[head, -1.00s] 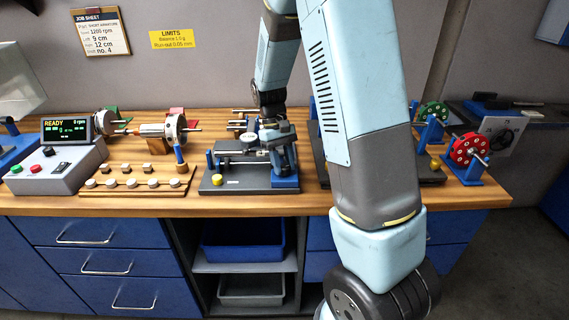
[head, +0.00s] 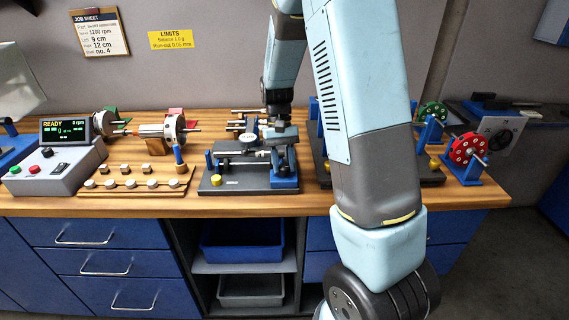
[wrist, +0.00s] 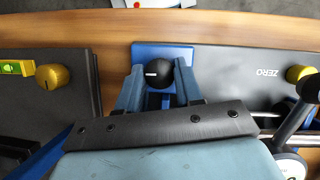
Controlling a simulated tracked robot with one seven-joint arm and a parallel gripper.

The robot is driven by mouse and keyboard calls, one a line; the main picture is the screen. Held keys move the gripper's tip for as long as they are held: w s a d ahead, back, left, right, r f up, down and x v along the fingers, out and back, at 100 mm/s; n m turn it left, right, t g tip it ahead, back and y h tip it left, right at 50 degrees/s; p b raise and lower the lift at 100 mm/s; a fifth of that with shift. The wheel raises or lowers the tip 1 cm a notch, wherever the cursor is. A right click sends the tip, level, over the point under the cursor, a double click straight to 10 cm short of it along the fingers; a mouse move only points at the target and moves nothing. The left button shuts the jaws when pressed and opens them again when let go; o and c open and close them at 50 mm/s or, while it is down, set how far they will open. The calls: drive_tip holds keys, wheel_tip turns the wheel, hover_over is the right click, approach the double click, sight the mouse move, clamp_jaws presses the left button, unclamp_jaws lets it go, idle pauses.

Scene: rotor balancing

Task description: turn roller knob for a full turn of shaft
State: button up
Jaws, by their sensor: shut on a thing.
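The black roller knob (wrist: 158,73) with a white index line shows in the wrist view, in front of a blue block (wrist: 190,52). My gripper (wrist: 159,80) has one finger on each side of the knob and is shut on it. In the head view my gripper (head: 283,152) points down at the right end of the dark roller stand (head: 245,182). A thin metal shaft (head: 243,157) lies across this stand, and a round dial (head: 248,138) stands above it.
A gold knob (wrist: 300,74) and another gold knob (wrist: 52,76) flank my gripper in the wrist view. The balancing console (head: 50,170) and a weight rack (head: 130,188) stand to the left. A red disc rotor (head: 467,149) stands to the right.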

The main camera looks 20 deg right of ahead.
drive_tip(key=o, duration=1)
drive_tip(key=shift+o, duration=0.2)
drive_tip(key=v, duration=1.3)
drive_tip(key=shift+w+r, duration=0.15)
drive_tip(key=shift+r, duration=0.15)
drive_tip(key=shift+d, duration=0.1)
